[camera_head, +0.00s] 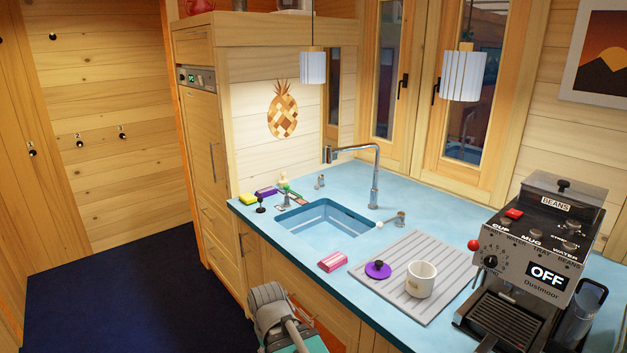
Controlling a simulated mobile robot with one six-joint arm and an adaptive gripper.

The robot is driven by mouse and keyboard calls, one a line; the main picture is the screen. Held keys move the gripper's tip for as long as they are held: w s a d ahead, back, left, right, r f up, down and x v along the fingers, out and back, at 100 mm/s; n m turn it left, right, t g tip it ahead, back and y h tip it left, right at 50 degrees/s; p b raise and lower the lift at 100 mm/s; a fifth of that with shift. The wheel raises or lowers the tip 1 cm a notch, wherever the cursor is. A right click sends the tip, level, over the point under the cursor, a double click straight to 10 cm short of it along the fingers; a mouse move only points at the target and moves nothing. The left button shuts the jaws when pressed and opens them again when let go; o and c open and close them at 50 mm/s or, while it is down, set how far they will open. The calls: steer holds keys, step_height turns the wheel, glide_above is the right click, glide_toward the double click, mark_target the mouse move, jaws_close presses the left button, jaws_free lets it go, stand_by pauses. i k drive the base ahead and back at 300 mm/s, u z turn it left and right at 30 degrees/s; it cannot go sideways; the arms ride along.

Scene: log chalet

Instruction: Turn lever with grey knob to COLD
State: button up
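A small metal lever fitting (401,218) stands on the blue counter at the right of the sink. A pale, whitish-grey ball (380,225) shows at its left, apparently the end of its lever. A lever with a black knob (261,205) stands at the sink's left corner. A small metal fitting (320,182) stands behind the sink, its knob too small to make out. No COLD marking is readable. Part of my arm shows at the bottom edge, in front of the counter. My gripper's fingers are not in view.
The tall tap (375,180) rises behind the sink (322,222). A pink sponge (332,261) lies in front. A coffee machine (505,270) stands right. Open floor (120,290) lies left.

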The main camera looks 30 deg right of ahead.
mark_target(320, 176)
steer(key=u, duration=0.35)
steer(key=i, duration=2.1)
steer(key=z, duration=0.65)
